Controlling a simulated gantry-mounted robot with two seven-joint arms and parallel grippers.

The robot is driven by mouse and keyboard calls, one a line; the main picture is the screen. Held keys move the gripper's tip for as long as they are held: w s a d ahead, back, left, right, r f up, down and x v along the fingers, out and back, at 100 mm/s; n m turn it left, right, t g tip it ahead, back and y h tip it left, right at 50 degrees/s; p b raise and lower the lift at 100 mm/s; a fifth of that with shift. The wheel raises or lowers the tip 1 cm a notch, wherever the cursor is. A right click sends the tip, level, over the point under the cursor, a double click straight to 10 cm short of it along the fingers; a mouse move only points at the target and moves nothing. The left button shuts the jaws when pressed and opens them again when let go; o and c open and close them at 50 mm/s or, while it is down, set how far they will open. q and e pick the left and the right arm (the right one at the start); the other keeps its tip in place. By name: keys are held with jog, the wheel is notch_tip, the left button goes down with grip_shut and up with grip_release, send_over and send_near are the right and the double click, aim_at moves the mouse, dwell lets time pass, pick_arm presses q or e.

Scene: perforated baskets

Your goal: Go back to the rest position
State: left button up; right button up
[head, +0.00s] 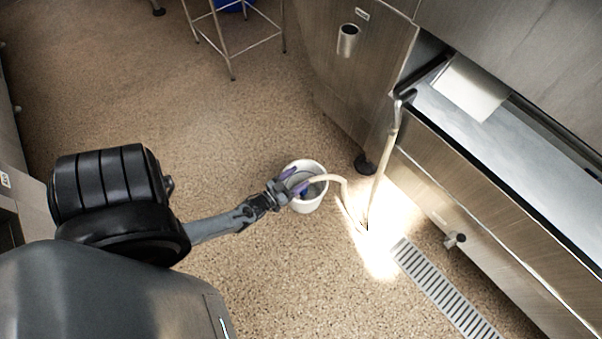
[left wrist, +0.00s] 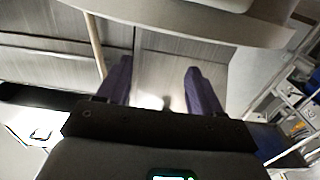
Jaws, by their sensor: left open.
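My left gripper (head: 294,181) is at the left side of a white bucket (head: 309,207) on the floor, overlapping its rim in the head view. In the left wrist view the two dark purple fingers of my left gripper (left wrist: 157,78) stand well apart with nothing visible held between them. A pale curved band, which looks like the bucket (left wrist: 190,32), crosses the top of that view. I cannot tell whether the fingers touch the bucket. My right gripper is in neither view.
A pale hose (head: 334,178) bends from the bucket toward the floor beside a steel counter (head: 440,177). A drain grate (head: 440,285) lies at the lower right. A metal-legged stand (head: 232,45) is at the back. The speckled floor left of the bucket is clear.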

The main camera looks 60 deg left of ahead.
pick_arm(q)
jog(key=p+v, duration=0.2)
jog(key=v, duration=0.6)
notch_tip(320, 180, up, 9)
jog(key=s+d+p, duration=0.1)
jog(key=p, duration=0.8)
jog(key=w+d+r+m+g+h+p, duration=0.15)
jog(key=w+d+r+p, duration=0.55)
jog(key=r, duration=0.8)
jog(key=w+d+r+g+h+p, duration=0.1)
jog(key=w+d+r+g+p, duration=0.2)
jog(key=r+p, duration=0.85)
jog(key=w+d+r+m+g+h+p, duration=0.15)
jog(key=w+d+r+p, duration=0.45)
jog(key=r, duration=1.1)
jog(key=s+d+r+m+g, duration=0.1)
jog(key=s+r+g, duration=0.1)
jog(key=s+g, duration=0.35)
jog(key=s+d+r+m+g, duration=0.1)
jog(key=s+d+r+g, duration=0.15)
jog(key=s, duration=0.55)
notch_tip(320, 180, up, 38)
jog(key=p, duration=3.7)
jog(key=shift+a+p, duration=0.3)
jog(key=shift+a, duration=0.05)
